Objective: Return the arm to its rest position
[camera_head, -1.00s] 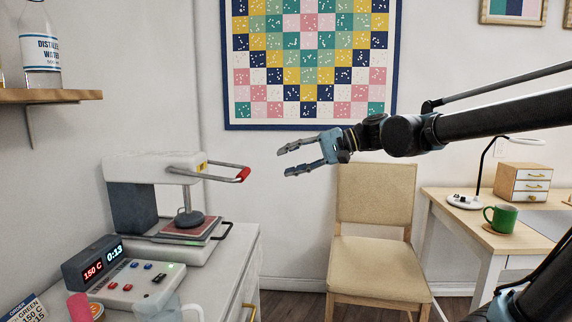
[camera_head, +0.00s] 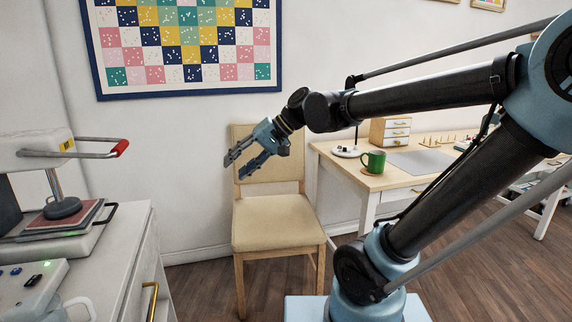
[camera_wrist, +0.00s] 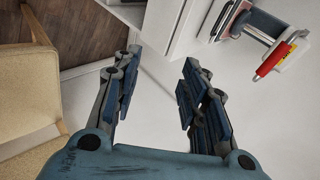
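My gripper (camera_head: 243,166) is in the air in the head view, in front of the chair's backrest. Its two fingers are apart with nothing between them. In the wrist view my gripper (camera_wrist: 155,95) also shows spread, empty fingers. My arm reaches in from the right, with its blue base at the bottom of the head view.
A beige chair (camera_head: 270,222) stands below and behind my gripper. A heat press (camera_head: 60,190) with a red-tipped handle sits on a white cabinet (camera_head: 140,255) at left. A desk (camera_head: 375,178) with a green mug (camera_head: 374,161) is at right. Wood floor lies between.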

